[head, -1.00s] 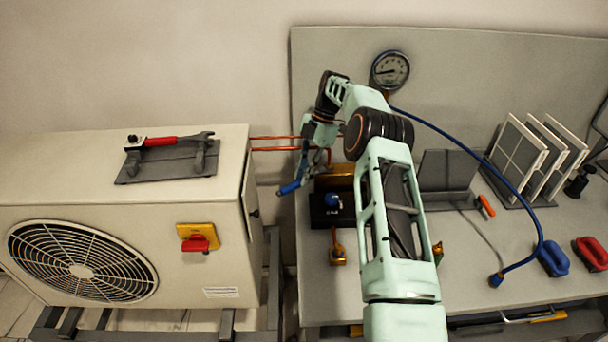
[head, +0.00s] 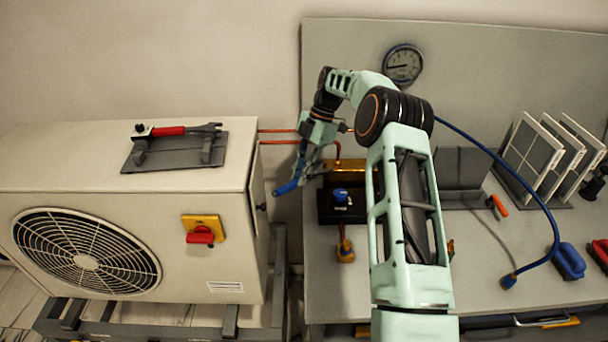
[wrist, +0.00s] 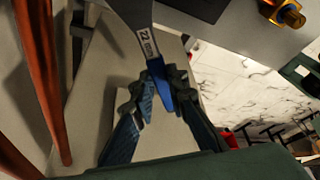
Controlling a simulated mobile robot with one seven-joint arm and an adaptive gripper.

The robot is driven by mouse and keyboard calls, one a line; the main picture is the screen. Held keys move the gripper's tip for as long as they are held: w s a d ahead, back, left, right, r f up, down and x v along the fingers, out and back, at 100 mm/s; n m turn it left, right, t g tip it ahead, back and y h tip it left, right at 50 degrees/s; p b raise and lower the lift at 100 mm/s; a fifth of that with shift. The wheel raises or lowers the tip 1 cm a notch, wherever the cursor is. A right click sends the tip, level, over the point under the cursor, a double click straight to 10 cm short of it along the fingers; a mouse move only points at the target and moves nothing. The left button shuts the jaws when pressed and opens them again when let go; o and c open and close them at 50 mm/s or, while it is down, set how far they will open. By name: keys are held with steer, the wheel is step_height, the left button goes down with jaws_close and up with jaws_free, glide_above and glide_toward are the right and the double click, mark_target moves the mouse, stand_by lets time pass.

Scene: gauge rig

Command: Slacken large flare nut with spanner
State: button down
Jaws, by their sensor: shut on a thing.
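My gripper (head: 303,176) is shut on a spanner with a blue handle (head: 288,187), at the left edge of the bench. In the wrist view, my gripper's fingertips (wrist: 160,92) close on the blue handle, and the spanner's grey shank (wrist: 140,30), marked 22, runs up out of the frame. The spanner's jaw is out of that view and cannot be made out in the head view. Copper pipes (head: 280,142) run behind my gripper toward a brass block (head: 345,173). The large flare nut cannot be told apart; my gripper and arm partly cover that area.
A red-handled tool (head: 168,131) lies on a grey holder (head: 178,153) on the outdoor unit (head: 60,150). White finned panels (head: 535,155) stand at right. Copper pipes (wrist: 45,80) pass close in the wrist view.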

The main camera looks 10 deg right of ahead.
steer(key=shift+s+a, duration=0.15)
steer(key=shift+a, duration=0.2)
steer(key=shift+r, duration=0.15)
steer(key=shift+r+p, duration=1.3)
steer(key=shift+r, duration=0.85)
